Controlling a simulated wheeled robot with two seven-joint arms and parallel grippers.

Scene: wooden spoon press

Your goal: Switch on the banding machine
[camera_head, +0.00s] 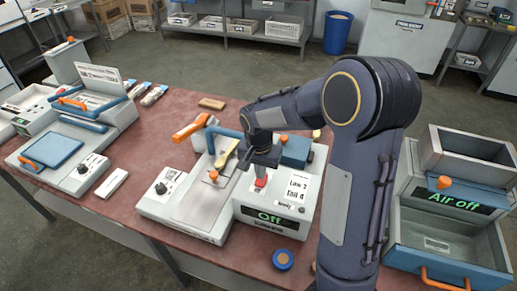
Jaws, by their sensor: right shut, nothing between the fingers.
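A pale grey machine (268,222) stands on the red-brown table, with a green "Off" display on its front; the small print under it is too small to read. I take it for the banding machine. A red switch or button (261,182) sits on its top, beside a white label panel (295,190). My right gripper (262,166) is shut and empty, pointing down just above the red part; I cannot tell if they touch. My right arm hides part of the machine's right side. My left gripper is not in view.
A flat plate (202,204) with a dial block adjoins the machine on the left. A blue-and-white press (60,155) stands at the table's left. A hopper unit (452,205) reading "Air off" stands at right. A blue round item (283,260) lies near the front edge.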

